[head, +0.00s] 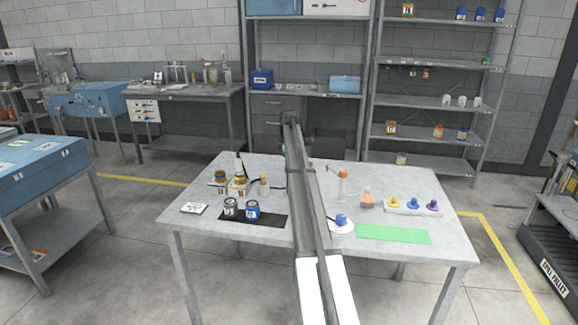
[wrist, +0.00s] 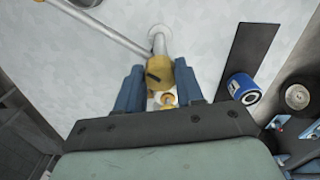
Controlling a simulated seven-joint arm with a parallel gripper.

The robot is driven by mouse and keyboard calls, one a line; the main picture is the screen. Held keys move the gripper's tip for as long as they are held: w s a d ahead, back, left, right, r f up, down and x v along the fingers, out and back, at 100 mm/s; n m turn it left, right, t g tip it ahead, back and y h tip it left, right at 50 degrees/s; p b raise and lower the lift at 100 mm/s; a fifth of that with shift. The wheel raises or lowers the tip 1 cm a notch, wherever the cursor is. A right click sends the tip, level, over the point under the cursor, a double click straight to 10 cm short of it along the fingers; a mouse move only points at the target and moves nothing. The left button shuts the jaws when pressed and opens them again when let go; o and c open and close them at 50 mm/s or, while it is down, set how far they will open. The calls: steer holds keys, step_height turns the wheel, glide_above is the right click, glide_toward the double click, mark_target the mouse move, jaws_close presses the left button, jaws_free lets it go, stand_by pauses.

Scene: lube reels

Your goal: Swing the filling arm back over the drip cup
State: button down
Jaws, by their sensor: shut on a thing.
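In the wrist view, the blue fingers of my gripper (wrist: 160,88) are shut around a yellow-brown block (wrist: 159,70) with a dark mark. A pale pipe (wrist: 110,28) runs from the upper left towards this block; it looks like the filling arm. A short light grey post (wrist: 159,40) stands just above the block. A white part with a yellow ring (wrist: 168,101) shows between the fingers, partly hidden. In the head view my own arm hides the middle of the table and I cannot see the fingers. I cannot tell the drip cup for certain.
On the table, a white dish (head: 346,231) with a blue piece, a green mat (head: 393,234), and yellow, blue and purple pieces (head: 413,204) lie right of my arm.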

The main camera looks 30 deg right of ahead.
stand_by(0.4)
steer(key=c, duration=0.7)
jaws_free()
step_height(320, 180, up, 14)
steer(key=shift+f, duration=0.15)
stand_by(0.4)
